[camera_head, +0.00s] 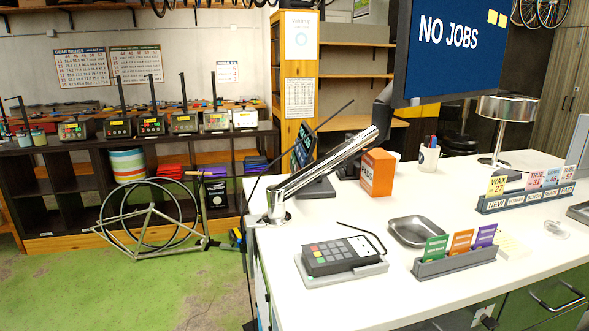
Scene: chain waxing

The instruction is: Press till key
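A dark keypad unit (341,255) with several grey and coloured keys lies on a light grey base near the left front of the white counter. Its keys face up, with a red and a green one among them. A thin black bent rod rises behind it. A small tilted dark screen (303,150) with green characters stands farther back on the counter, partly behind the silver monitor arm. Neither of my grippers shows in the head view, and nothing is seen touching the keys.
A metal tray (417,232) and a grey holder (455,264) with coloured cards sit right of the keypad. A large monitor (455,50) reading "NO JOBS" hangs above on a silver arm (325,165). An orange box (377,173) stands behind. The counter front (360,308) is clear.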

